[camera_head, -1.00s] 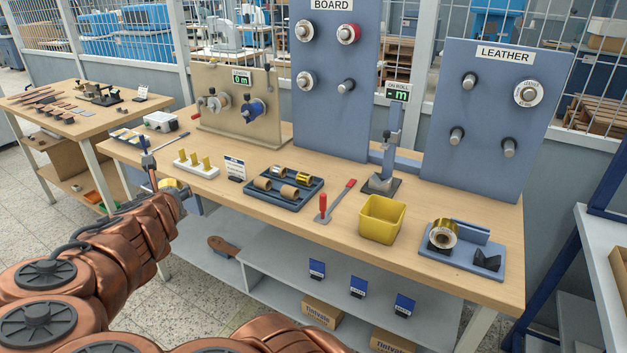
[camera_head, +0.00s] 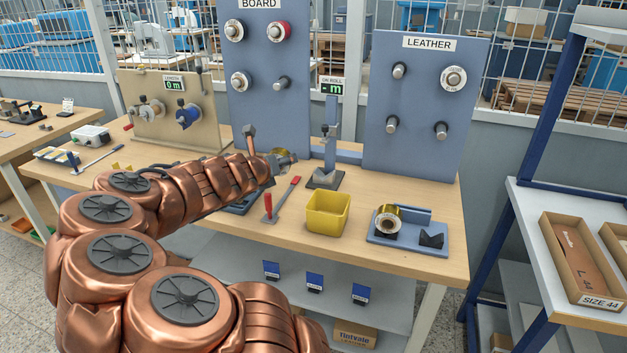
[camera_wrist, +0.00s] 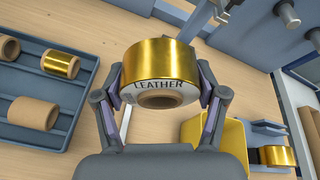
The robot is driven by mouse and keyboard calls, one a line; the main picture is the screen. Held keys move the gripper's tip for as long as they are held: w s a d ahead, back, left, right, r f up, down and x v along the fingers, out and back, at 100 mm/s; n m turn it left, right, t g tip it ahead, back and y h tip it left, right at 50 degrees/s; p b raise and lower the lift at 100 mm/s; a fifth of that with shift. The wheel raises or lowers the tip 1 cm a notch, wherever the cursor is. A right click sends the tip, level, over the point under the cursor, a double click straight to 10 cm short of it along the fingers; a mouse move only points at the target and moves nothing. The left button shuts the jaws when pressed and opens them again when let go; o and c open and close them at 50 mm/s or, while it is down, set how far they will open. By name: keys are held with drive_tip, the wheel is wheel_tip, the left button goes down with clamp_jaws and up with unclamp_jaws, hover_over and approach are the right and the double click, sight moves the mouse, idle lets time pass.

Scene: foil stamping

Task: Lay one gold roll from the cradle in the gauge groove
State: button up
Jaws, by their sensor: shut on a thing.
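My gripper (camera_wrist: 160,92) is shut on a gold roll (camera_wrist: 155,62) with a white LEATHER rim and a brown core, held between its two fingers. In the head view my gripper (camera_head: 282,163) is above the bench, left of the gauge, and the roll shows partly behind it. The gauge (camera_head: 329,140) is a blue post with an ON ROLL readout showing "- m". Its dark grooved block (camera_head: 325,179) at the foot looks empty. The blue cradle (camera_head: 408,245) at the right holds another gold roll (camera_head: 388,221); its dark V-rest (camera_head: 431,240) is bare.
A yellow bin (camera_head: 327,213) stands between the gauge and the cradle. A blue tray (camera_wrist: 52,78) with several brown-cored rolls is partly hidden by my arm. Peg boards (camera_head: 425,105) rise behind the bench.

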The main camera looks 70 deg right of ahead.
drive_tip(key=s+d+f+g+b, duration=0.1)
drive_tip(key=s, duration=0.1)
drive_tip(key=s+d+f+b, duration=0.2)
drive_tip(key=s, duration=0.1)
drive_tip(key=s+d+f+m+g+b, duration=0.1)
drive_tip(key=s+f+b, duration=0.1)
drive_tip(key=s, duration=0.1)
drive_tip(key=shift+d+f+g, duration=0.1)
drive_tip(key=shift+d+g, duration=0.2)
drive_tip(key=shift+d, duration=0.05)
